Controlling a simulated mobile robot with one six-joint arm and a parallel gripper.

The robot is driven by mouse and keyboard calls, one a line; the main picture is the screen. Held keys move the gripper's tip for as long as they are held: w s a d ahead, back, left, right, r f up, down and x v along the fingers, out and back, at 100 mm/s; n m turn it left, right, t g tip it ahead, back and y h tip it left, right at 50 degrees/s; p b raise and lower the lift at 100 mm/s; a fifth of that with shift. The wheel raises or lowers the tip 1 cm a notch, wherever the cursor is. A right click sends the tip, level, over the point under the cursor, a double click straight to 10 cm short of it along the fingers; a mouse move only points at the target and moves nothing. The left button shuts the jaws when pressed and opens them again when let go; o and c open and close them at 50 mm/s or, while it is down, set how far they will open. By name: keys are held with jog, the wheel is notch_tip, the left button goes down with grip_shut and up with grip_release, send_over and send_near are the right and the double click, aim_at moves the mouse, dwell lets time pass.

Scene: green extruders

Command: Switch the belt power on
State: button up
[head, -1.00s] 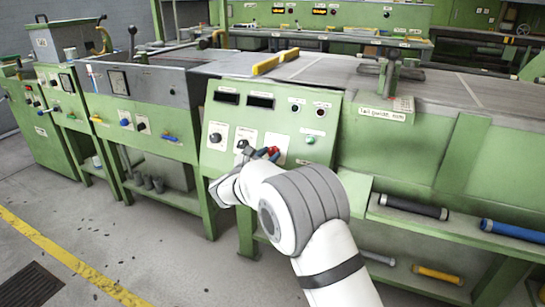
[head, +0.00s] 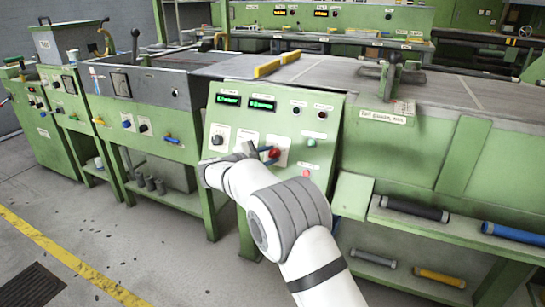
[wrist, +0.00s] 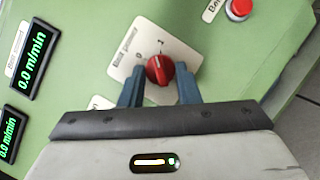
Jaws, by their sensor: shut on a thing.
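The belt power switch is a red rotary knob (wrist: 160,70) on a white plate marked 0 and 1, in the middle of the wrist view. Its white pointer line is near the 1. In the head view my gripper (head: 263,153) reaches the panel from the lower left and hides part of the plate.
Two displays (head: 228,99) (head: 262,104) on the panel glow green, reading 0.0 m/min in the wrist view. A red button (wrist: 239,8) sits near the knob. A shelf with pipes (head: 414,208) stands at the right. The floor (head: 150,235) at front left is clear.

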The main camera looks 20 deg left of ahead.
jog(key=shift+w+m+g+p, duration=0.15)
jog(key=shift+m+g, duration=0.25)
jog(key=shift+m, duration=0.5)
jog(key=shift+s+m+g+p, duration=0.15)
jog(key=shift+m+g, duration=0.25)
jog(key=shift+m, duration=0.5)
jog(key=shift+d, duration=0.1)
jog(key=o, duration=1)
jog(key=shift+r, duration=0.1)
jog(key=shift+c, duration=0.2)
jog(key=shift+s+a+r, duration=0.1)
jog(key=shift+a, duration=0.1)
jog(key=p+v, duration=0.2)
jog(key=v, duration=0.5)
jog(key=shift+s, duration=0.2)
